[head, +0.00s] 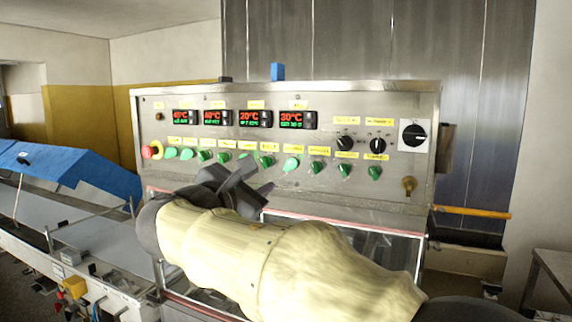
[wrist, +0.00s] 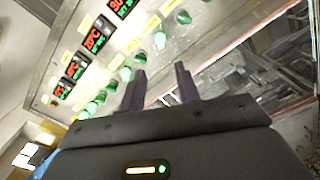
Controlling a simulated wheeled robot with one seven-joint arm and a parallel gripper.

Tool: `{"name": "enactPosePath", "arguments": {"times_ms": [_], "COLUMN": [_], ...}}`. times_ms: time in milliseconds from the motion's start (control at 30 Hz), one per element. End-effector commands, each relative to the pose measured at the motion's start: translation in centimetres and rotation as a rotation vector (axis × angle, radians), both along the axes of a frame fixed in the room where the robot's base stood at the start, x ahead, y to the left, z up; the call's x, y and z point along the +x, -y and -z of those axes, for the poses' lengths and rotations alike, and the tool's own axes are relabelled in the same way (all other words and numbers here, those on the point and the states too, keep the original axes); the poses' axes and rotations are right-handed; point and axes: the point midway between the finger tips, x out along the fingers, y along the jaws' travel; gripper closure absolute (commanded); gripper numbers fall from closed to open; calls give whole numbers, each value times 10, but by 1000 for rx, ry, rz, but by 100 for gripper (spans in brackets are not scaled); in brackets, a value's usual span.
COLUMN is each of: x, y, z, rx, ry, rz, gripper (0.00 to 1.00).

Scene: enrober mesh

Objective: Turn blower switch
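A steel control panel (head: 330,100) faces me with a row of green switches (head: 291,164) under yellow labels. The label text is too small to read, so I cannot tell which switch is the blower switch. My gripper (head: 257,178) is in front of the panel, just below the middle of the row. In the wrist view my gripper (wrist: 160,70) has its two dark fingers apart with nothing between them. Green switches (wrist: 159,40) show beyond and to the left of the fingertips; no contact is visible.
Red-green temperature displays (head: 249,118) sit above the row. Black knobs (head: 345,143), a large black rotary switch (head: 414,134) and a brass-coloured key-like part (head: 408,184) are at the right. A red-yellow button (head: 153,151) is at the left end. A glazed opening (head: 350,236) lies below the panel.

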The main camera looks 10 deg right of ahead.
Motion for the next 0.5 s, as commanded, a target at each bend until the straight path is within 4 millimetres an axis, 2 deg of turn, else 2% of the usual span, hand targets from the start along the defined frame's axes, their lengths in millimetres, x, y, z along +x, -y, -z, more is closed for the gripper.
{"name": "enactPosePath", "arguments": {"times_ms": [500], "x": [75], "y": [56], "z": [-3], "rx": [-2], "ry": [-1], "rz": [6], "gripper": [67]}}
